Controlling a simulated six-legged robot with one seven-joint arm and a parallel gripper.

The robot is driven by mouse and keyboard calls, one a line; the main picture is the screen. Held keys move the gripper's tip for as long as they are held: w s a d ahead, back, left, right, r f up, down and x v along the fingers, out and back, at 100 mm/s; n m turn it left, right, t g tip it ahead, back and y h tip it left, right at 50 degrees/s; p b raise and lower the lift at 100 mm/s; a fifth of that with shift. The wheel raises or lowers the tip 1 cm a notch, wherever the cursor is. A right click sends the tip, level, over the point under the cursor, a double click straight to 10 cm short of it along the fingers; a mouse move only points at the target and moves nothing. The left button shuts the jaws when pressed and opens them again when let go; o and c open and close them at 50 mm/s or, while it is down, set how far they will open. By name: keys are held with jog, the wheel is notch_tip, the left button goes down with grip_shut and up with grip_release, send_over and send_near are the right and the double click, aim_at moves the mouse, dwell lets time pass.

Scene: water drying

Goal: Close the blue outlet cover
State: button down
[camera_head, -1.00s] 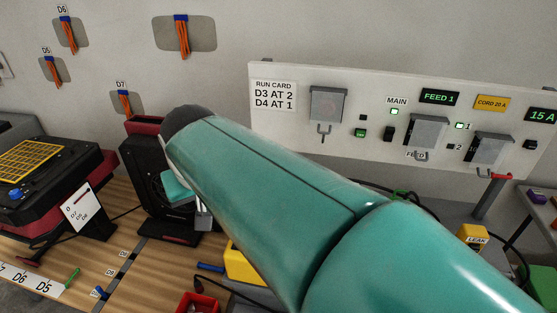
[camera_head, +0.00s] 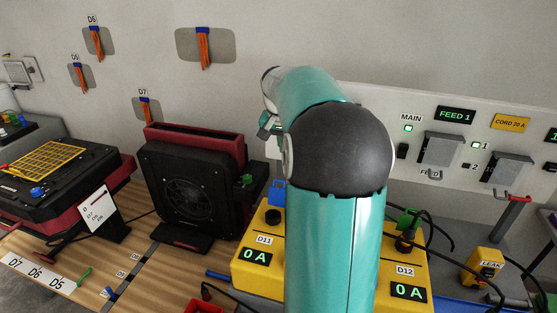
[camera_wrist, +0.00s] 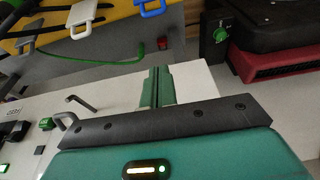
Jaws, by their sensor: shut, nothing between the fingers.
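The blue outlet cover (camera_head: 277,192) stands raised at the back of the yellow box (camera_head: 246,273) labelled D11, behind a dark round outlet (camera_head: 273,216). A blue loop-shaped part (camera_wrist: 152,8) shows at the top edge of the wrist view, beside the yellow surface, cut off by the frame. My gripper (camera_wrist: 157,78) has its green fingers together with nothing between them, apart from the blue part. In the head view my gripper (camera_head: 267,124) shows only partly beside my arm, in front of the white panel's left end.
A black fan unit (camera_head: 190,185) stands left of the yellow box. A second box D12 with a green cover (camera_head: 408,217) and cables is at the right. The white panel (camera_head: 376,120) with switches stands behind. A red bin (camera_head: 205,308) sits in front.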

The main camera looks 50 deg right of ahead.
aim_at(278, 193)
notch_tip(278, 193, down, 9)
jog(key=a, duration=0.1)
jog(key=shift+s+a+r, duration=0.15)
jog(key=shift+s+a, duration=0.1)
dwell(0.4)
jog(key=shift+s+a+r, duration=0.15)
dwell(0.4)
jog(key=shift+a+h, duration=0.1)
jog(key=shift+h, duration=0.2)
